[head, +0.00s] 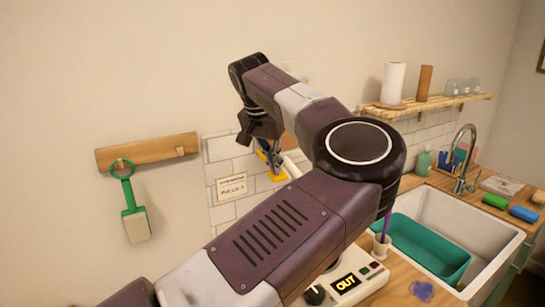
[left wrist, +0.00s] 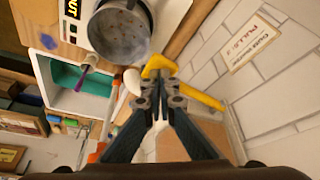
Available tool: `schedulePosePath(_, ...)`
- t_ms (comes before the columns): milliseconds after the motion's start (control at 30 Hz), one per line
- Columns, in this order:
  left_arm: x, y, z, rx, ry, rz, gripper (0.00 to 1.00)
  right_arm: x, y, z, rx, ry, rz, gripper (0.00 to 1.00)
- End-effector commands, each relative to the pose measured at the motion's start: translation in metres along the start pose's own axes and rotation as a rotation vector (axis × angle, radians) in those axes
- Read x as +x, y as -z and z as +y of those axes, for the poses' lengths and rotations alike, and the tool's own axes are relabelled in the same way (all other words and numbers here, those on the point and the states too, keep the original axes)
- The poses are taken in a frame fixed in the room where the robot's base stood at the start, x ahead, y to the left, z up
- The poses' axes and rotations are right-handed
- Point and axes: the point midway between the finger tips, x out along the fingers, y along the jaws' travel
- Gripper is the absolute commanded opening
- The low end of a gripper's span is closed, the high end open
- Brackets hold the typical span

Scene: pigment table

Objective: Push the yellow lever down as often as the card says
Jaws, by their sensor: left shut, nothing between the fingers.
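The yellow lever (head: 278,177) is on the tiled wall, partly hidden by my left arm in the head view. In the left wrist view the yellow lever (left wrist: 203,97) runs to a bent end just beyond my fingertips. My left gripper (left wrist: 158,82) is shut and empty, its tips at or very near that end; I cannot tell whether they touch. In the head view my left gripper (head: 272,157) is small beside the lever. The card (head: 232,187) hangs left of the lever and also shows in the left wrist view (left wrist: 252,42). It reads "PULLS", but its number is unclear.
A white device with an "OUT" display (head: 346,282) stands on the counter, partly behind my arm. A grey bowl (left wrist: 120,35) is close to the lever. A teal tub (head: 425,245) sits in the white sink (head: 497,238). A green-handled scoop (head: 134,210) hangs left.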

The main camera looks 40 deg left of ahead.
Motion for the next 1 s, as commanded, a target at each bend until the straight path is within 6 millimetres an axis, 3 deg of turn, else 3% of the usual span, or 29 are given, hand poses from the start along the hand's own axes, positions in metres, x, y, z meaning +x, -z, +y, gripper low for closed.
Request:
schedulePosePath(800,-0.065,0.027,-0.001,-0.001,0.001,0.001,0.0,-0.056,0.005,0.004,-0.002,-0.003,0.0,0.4)
schedulePosePath(1000,-0.066,0.028,-0.001,-0.001,0.001,0.001,0.0,-0.057,0.005,0.004,-0.002,-0.003,0.0,0.4)
